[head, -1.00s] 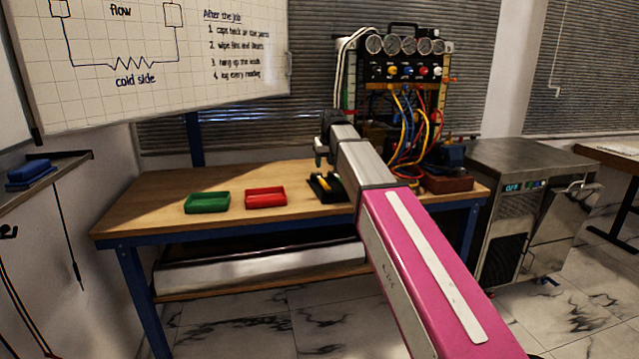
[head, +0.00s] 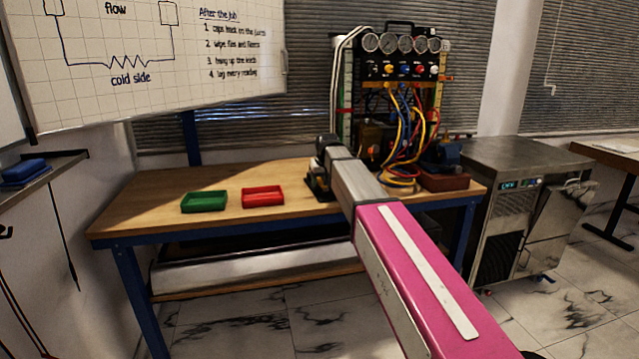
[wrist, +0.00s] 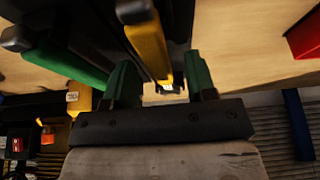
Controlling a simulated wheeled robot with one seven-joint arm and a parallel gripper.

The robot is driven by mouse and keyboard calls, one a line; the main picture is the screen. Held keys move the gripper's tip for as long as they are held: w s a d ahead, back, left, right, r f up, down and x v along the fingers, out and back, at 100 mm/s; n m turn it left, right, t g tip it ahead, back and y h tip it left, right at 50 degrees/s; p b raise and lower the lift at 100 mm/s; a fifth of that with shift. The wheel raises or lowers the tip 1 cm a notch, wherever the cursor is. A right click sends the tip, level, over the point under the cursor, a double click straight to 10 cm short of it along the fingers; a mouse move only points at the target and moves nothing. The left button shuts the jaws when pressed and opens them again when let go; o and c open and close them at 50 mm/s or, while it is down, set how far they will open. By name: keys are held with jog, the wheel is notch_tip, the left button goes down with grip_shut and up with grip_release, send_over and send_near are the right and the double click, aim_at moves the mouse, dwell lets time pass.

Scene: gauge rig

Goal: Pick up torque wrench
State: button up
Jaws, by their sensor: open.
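My gripper (wrist: 160,78) is open in the wrist view, with its two green fingers apart. A yellow-handled tool (wrist: 148,42) with dark ends runs between the fingers, with gaps beside it; it may be the torque wrench, but its full shape is hidden. A green-handled tool (wrist: 62,58) lies to the left, outside the fingers. In the head view my gripper (head: 318,166) is low over the black tool holder (head: 320,191) on the bench, and it hides most of the tools there.
A red tray (head: 263,197) and a green tray (head: 204,201) sit left of the holder on the wooden bench (head: 160,190). The gauge rig (head: 405,70) with coloured hoses (head: 410,140) stands behind and right. The bench's left part is clear.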

jog(key=shift+f, duration=0.2)
dwell(0.6)
grip_shut()
